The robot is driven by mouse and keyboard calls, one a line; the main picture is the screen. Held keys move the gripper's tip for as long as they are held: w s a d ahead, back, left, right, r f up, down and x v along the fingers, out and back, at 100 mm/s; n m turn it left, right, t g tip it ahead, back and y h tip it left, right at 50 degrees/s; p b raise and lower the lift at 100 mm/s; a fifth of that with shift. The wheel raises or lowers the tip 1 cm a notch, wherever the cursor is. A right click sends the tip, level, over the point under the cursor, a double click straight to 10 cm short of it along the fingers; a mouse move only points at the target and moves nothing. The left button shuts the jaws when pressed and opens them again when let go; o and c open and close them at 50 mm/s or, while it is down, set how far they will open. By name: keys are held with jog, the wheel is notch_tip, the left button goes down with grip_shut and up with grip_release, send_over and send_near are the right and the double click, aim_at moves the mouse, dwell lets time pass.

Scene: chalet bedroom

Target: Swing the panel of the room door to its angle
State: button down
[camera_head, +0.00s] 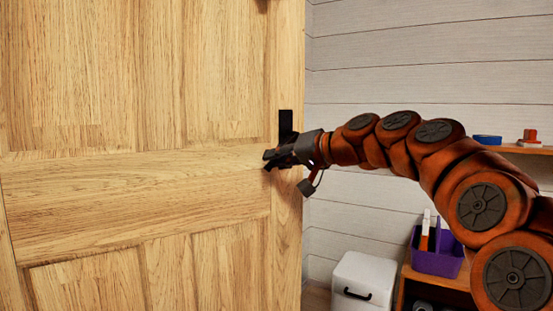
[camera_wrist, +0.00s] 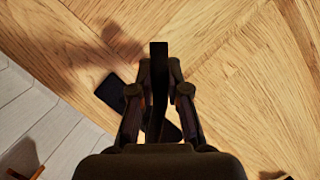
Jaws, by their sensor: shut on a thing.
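The room door's wooden panel (camera_head: 120,190) fills the left half of the head view, its free edge near the middle. A black handle plate (camera_head: 286,122) sits near that edge. My gripper (camera_head: 274,158) is at the door just below the visible top of the plate. In the wrist view my gripper (camera_wrist: 159,75) is shut on the black handle lever (camera_wrist: 158,52), with a finger on each side. The wood of the panel (camera_wrist: 235,75) lies behind it. The rest of the lever is hidden by the fingers in the head view.
Beyond the door's edge is a white plank wall (camera_head: 420,60). A white bin (camera_head: 363,282) with a black handle stands low. A purple caddy (camera_head: 437,262) sits on a wooden shelf unit to the right. A blue roll (camera_head: 488,140) lies on an upper shelf.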

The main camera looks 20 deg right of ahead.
jog(key=shift+s+f, duration=0.15)
jog(key=shift+f, duration=0.05)
jog(key=c, duration=1.1)
grip_release()
jog(key=shift+a, duration=0.1)
jog(key=shift+c, duration=0.2)
jog(key=v, duration=1.2)
